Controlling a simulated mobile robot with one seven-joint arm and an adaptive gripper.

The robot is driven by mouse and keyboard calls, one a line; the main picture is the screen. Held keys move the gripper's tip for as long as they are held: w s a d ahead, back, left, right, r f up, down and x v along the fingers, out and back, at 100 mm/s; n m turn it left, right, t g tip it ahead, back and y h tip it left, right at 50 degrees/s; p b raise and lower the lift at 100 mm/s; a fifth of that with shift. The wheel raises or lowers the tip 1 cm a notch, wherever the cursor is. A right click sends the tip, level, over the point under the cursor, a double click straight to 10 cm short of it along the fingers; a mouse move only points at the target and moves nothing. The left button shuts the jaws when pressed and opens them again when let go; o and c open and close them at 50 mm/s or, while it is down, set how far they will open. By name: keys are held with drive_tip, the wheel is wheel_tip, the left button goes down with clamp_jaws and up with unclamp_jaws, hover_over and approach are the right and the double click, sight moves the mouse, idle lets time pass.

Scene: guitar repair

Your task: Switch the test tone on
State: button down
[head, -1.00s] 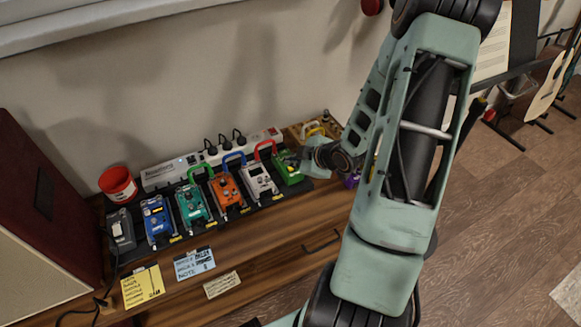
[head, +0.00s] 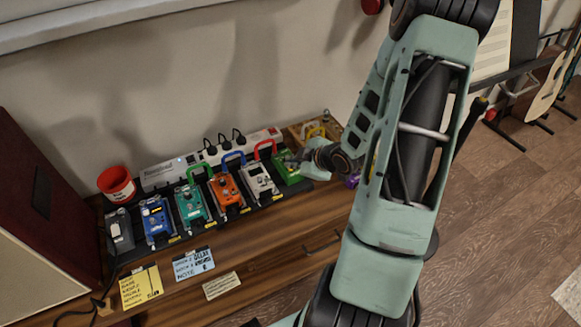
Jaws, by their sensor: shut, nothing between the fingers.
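A row of pedals lies on a black board (head: 192,229) on the wooden bench. From left they are a grey one (head: 120,232), a blue one (head: 157,221), a teal one (head: 190,204), an orange one (head: 225,190), a pale one (head: 258,180) and a green one (head: 284,171). My gripper (head: 294,162) is shut and empty at the green pedal's right side, low over it. It partly hides that pedal, and I cannot tell whether they touch. No control is clearly marked as the test tone switch.
A white power strip (head: 160,176) with plugs runs behind the pedals, and a red cup (head: 116,184) stands at left. A wooden box (head: 300,131) is behind my gripper. Paper notes (head: 192,263) lie in front. A large dark red cabinet (head: 42,190) fills the left edge.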

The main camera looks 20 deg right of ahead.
drive_tip(key=shift+f, duration=0.25)
drive_tip(key=shift+r, duration=0.1)
drive_tip(key=shift+r+p, duration=0.45)
drive_tip(key=shift+r, duration=0.15)
wheel_tip(320, 180, up, 6)
drive_tip(key=p, duration=0.5)
idle(0.4)
